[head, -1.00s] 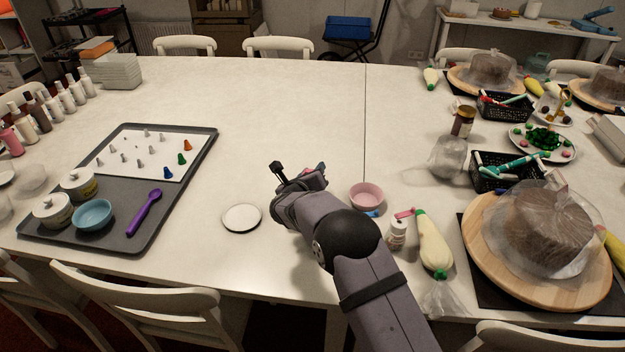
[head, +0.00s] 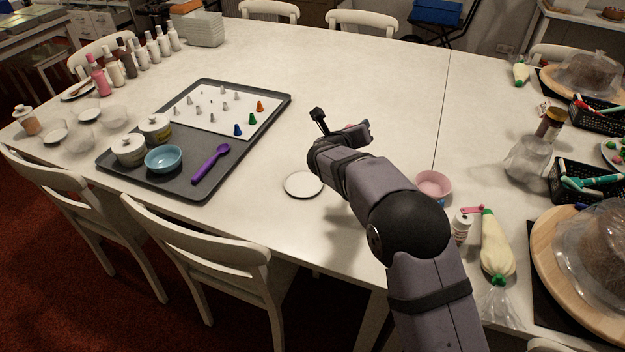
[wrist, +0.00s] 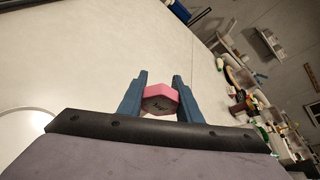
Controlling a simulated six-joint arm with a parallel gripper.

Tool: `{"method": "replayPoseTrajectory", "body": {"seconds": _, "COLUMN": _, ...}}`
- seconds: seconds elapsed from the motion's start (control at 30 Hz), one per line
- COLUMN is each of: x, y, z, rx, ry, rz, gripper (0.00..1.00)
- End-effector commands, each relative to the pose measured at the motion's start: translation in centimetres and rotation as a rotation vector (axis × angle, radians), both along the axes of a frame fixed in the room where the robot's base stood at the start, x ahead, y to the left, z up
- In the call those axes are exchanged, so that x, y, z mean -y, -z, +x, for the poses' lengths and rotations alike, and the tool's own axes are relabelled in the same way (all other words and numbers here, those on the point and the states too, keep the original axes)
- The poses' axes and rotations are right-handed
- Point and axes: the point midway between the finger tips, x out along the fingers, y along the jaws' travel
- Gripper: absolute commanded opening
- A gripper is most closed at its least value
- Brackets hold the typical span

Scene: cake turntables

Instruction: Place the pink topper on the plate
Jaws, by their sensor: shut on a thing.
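The pink topper (wrist: 160,98) is a six-sided piece with a pink rim and a greyish face bearing dark marks. In the wrist view it sits between the two blue fingers of my gripper (wrist: 161,92), which is shut on it. In the head view my gripper (head: 350,133) is over the table, beyond and to the right of the plate; only a speck of pink shows there. The plate (head: 304,184) is small, round and white with a dark rim, and nothing is on it. Part of it shows at the left edge of the wrist view (wrist: 22,126).
A pink bowl (head: 433,186), a small white bottle (head: 461,227) and a piping bag (head: 496,248) stand right of my arm. A grey tray (head: 222,182) with a blue bowl (head: 164,158) and purple spoon (head: 211,163) lies to the left. The far middle table is clear.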

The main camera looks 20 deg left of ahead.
Motion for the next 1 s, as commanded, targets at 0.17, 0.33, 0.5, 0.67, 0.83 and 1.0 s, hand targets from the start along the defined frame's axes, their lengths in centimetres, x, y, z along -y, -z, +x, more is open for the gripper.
{"method": "replayPoseTrajectory", "body": {"seconds": 0.17, "x": -5.5, "y": -0.8, "z": -3.5, "rx": 0.002, "ry": -0.090, "rz": 0.003, "gripper": 0.11}}
{"method": "replayPoseTrajectory", "body": {"seconds": 0.33, "x": -8.6, "y": -1.4, "z": -6.3, "rx": 0.002, "ry": -0.156, "rz": 0.000, "gripper": 0.11}}
{"method": "replayPoseTrajectory", "body": {"seconds": 0.5, "x": -8.4, "y": -0.4, "z": -6.8, "rx": 0.000, "ry": -0.179, "rz": -0.005, "gripper": 0.11}}
{"method": "replayPoseTrajectory", "body": {"seconds": 0.67, "x": -8.7, "y": -0.2, "z": -6.9, "rx": 0.002, "ry": -0.199, "rz": -0.002, "gripper": 0.11}}
{"method": "replayPoseTrajectory", "body": {"seconds": 0.83, "x": -8.7, "y": 0.9, "z": -6.9, "rx": 0.001, "ry": -0.200, "rz": -0.004, "gripper": 0.11}}
{"method": "replayPoseTrajectory", "body": {"seconds": 1.0, "x": -8.6, "y": 3.5, "z": -6.9, "rx": -0.001, "ry": -0.200, "rz": -0.007, "gripper": 0.11}}
